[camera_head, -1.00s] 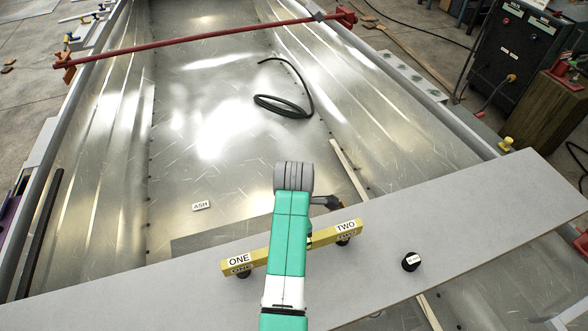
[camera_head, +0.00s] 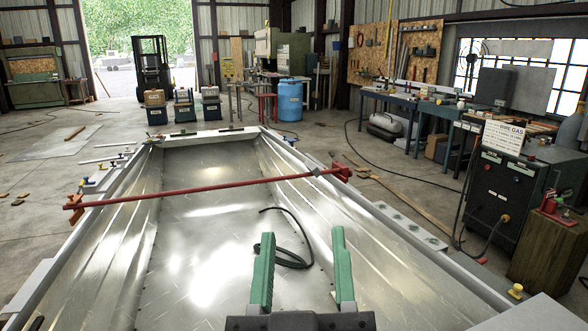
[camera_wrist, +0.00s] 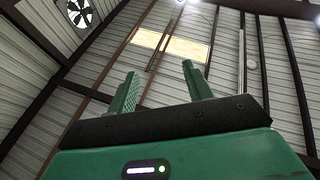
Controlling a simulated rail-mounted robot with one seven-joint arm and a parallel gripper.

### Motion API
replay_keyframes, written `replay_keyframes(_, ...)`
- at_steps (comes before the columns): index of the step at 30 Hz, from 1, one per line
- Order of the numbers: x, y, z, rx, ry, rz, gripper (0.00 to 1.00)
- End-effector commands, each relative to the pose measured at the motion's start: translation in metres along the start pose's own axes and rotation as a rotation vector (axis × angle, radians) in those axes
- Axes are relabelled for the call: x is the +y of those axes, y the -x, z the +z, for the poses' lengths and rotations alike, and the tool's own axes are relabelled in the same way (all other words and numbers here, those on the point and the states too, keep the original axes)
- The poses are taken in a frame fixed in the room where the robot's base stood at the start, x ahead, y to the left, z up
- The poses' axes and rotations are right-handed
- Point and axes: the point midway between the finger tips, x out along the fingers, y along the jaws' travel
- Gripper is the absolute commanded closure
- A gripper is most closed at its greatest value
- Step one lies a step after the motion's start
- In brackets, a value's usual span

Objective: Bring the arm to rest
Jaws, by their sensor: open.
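My gripper (camera_head: 303,272) stands at the bottom centre of the head view, over the bare metal hull (camera_head: 200,243). Its two green fingers point up in the picture and are spread apart with nothing between them. In the wrist view my gripper (camera_wrist: 159,88) also shows open and empty, with the ribbed metal wall and a pale lit panel (camera_wrist: 170,48) beyond it. The rest of my arm is out of the head view.
A red bar (camera_head: 205,190) spans the hull. A black welding machine (camera_head: 505,200) and a wooden block (camera_head: 547,240) stand at the right. The space around the fingers looks clear.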

Motion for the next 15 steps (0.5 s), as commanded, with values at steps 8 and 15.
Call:
replay_keyframes(8,0.021,0.001,-0.158,0.198,-0.191,-0.005,0.49)
replay_keyframes(15,0.039,-0.049,-0.270,0.194,-0.195,-0.011,0.49)
